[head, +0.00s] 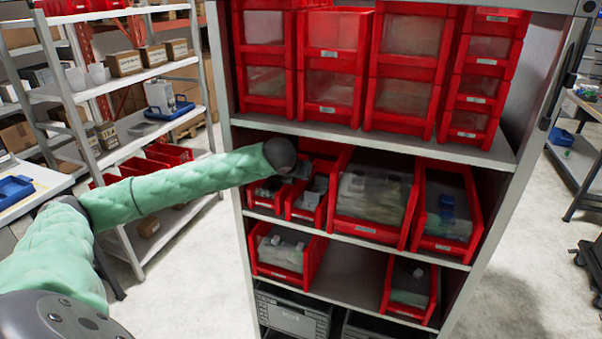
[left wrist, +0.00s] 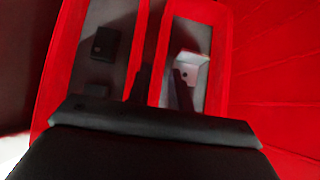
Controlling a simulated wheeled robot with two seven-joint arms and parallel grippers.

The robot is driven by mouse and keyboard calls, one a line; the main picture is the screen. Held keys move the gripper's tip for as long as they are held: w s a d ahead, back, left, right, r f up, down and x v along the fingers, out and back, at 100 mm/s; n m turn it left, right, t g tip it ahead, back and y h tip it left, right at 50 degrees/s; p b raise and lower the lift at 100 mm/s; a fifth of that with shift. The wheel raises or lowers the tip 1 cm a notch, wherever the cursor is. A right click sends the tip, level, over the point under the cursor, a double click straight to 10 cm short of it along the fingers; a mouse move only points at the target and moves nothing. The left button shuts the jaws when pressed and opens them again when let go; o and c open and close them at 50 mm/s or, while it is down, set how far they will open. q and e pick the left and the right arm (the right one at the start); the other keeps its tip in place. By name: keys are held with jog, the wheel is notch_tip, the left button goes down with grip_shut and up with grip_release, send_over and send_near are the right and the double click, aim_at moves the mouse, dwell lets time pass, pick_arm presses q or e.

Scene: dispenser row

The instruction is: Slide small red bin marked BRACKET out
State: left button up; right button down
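Two small red bins stand side by side at the left of the middle shelf: a left one (head: 265,196) and a right one (head: 305,207). Their labels are too small to read, so I cannot tell which is BRACKET. In the left wrist view, the left bin (left wrist: 62,62) holds dark parts and the right bin (left wrist: 222,50) holds a pale part. My left gripper (head: 299,172) is at the small bins, above their fronts. Its dark fingers (left wrist: 160,88) are apart, with red bin wall between them; contact is unclear. My right gripper is not in view.
A large red bin (head: 366,229) and another red bin (head: 452,247) stand right of the small ones. The upper shelf (head: 370,137) with red bins is close overhead. Below, a gap (head: 352,272) separates two red bins. A storage rack (head: 135,152) stands left.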

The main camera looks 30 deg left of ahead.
pick_arm(q)
jog(key=shift+x, duration=0.8)
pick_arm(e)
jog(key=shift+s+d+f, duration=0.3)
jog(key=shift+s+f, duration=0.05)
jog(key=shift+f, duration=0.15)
pick_arm(q)
grip_shut()
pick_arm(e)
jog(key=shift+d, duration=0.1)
pick_arm(q)
jog(key=shift+s+p, duration=0.1)
jog(key=shift+p, duration=0.2)
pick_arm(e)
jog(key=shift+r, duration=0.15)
